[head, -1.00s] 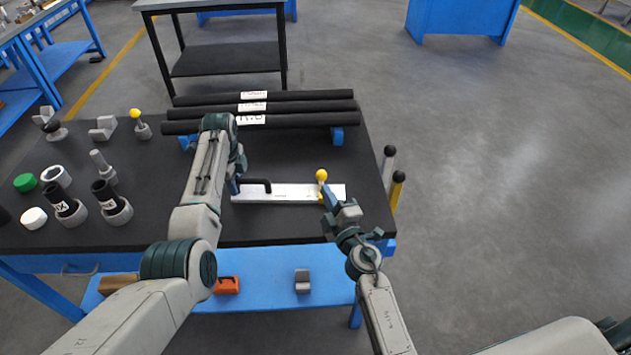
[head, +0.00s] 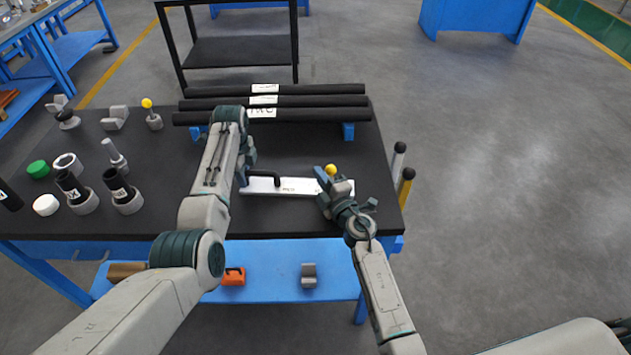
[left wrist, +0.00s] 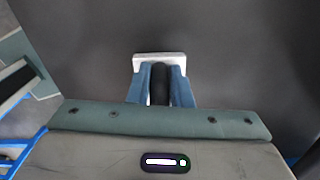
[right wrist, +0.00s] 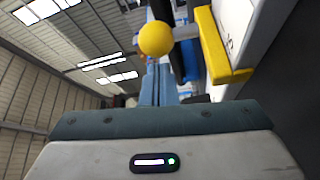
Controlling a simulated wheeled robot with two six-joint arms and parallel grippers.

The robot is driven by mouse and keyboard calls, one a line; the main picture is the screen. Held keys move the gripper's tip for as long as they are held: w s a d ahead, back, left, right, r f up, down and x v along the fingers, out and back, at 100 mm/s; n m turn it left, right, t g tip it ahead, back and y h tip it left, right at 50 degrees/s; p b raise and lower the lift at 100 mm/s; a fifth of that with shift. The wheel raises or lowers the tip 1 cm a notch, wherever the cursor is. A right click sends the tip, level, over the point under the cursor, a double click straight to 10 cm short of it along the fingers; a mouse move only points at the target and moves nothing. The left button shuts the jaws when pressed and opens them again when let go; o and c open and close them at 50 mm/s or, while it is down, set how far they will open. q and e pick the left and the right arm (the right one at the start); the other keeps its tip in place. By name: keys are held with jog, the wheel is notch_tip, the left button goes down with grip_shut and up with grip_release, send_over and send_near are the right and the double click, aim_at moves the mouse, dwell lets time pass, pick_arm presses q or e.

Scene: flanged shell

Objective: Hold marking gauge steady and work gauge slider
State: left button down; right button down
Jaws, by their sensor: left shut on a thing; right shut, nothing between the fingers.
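The marking gauge is a flat whitish bar (head: 298,186) lying on the dark bench top, with a black handle (head: 268,178) near its left end. My left gripper (head: 244,178) is shut on that handle, which shows between its blue fingers in the left wrist view (left wrist: 160,85). The gauge slider is yellow (right wrist: 226,60) with a round yellow knob (head: 331,170), toward the bar's right end. My right gripper (head: 321,177) is shut and empty, just left of the knob in the head view. Its fingers (right wrist: 160,85) hide part of the bar; contact with the slider is unclear.
Dark labelled rolls (head: 270,103) lie on blue supports behind the gauge. Several small parts, including black-topped cylinders (head: 121,190), stand at the left. Two capped rods (head: 404,188) stand at the bench's right edge. A blue lower shelf (head: 265,262) holds an orange item (head: 233,277).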

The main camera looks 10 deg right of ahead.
jog(key=shift+d+f, duration=0.1)
jog(key=shift+d, duration=0.5)
jog(key=shift+s+d+f, duration=0.1)
jog(key=shift+s+d, duration=0.05)
jog(key=shift+d, duration=0.6)
